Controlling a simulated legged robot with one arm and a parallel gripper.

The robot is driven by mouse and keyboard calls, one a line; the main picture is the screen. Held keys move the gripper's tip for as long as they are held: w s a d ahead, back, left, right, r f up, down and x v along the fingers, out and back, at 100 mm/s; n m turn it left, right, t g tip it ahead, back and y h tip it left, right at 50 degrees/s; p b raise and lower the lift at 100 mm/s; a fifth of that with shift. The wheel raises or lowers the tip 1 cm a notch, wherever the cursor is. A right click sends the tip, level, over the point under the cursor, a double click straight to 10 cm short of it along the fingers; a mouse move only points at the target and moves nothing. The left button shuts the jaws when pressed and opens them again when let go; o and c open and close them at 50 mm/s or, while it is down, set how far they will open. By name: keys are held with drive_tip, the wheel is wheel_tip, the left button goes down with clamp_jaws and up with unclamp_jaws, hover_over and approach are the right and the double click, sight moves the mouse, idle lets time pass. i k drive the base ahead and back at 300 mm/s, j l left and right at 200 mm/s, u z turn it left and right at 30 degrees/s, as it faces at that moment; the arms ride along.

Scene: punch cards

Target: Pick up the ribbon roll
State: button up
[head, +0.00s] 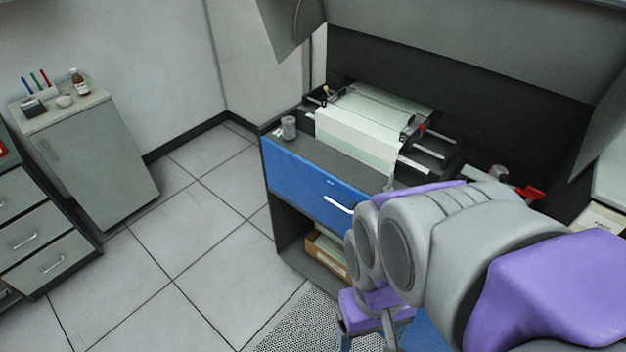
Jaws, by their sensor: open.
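A small grey cylinder (289,128), which looks like the ribbon roll, stands upright on the left front corner of the printer cabinet's dark top (303,145). My gripper (366,335) seems to be the purple and grey end of my arm at the bottom edge, low in front of the cabinet and partly cut off. It appears open, with nothing seen between its fingers. It is well below and to the right of the cylinder, apart from it. My arm hides the cabinet's right front.
A printer with striped paper (358,138) stands right of the cylinder. The cabinet has a blue drawer front (300,182) and a cardboard box (326,255) below. A grey side cabinet (95,160) stands at left. The tiled floor (190,240) between is clear.

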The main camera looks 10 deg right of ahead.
sight(288, 127)
drive_tip(key=i+j+z, duration=0.1)
drive_tip(key=i, duration=0.35)
drive_tip(key=i+j+z, duration=0.1)
drive_tip(key=i+j, duration=0.15)
drive_tip(key=i, duration=0.2)
drive_tip(key=i+j+z, duration=0.1)
drive_tip(key=i+j, duration=0.15)
drive_tip(key=i, duration=0.15)
